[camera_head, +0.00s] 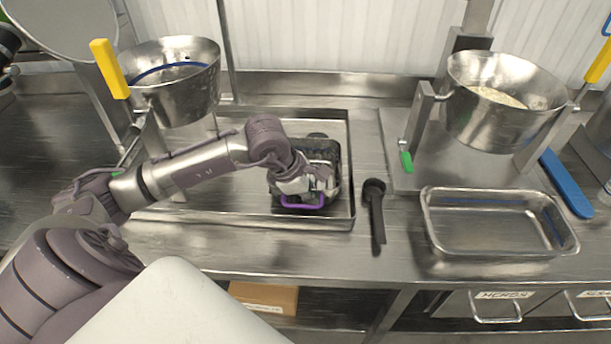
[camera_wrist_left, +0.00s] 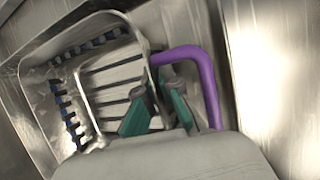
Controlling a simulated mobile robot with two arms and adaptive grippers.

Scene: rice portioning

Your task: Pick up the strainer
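The strainer (camera_head: 321,150) is a metal basket with dark slotted sides and a purple handle (camera_head: 303,206). It sits in a shallow metal tray (camera_head: 240,214) at the middle of the counter. My left gripper (camera_head: 312,187) is over its near side, by the handle, and partly hides it. In the left wrist view the slotted basket (camera_wrist_left: 110,80) lies beyond the fingers, and the purple handle (camera_wrist_left: 203,66) curves behind and right of them. The teal-padded fingers (camera_wrist_left: 160,104) are apart, with the basket's near rim between them. Contact cannot be told. My right gripper is not in view.
A black utensil (camera_head: 377,215) lies right of the tray. Farther right is an empty metal pan (camera_head: 432,241). Metal hoppers stand on the left (camera_head: 190,92) and right (camera_head: 465,112), the right one holding pale grains. A blue utensil (camera_head: 567,184) lies far right.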

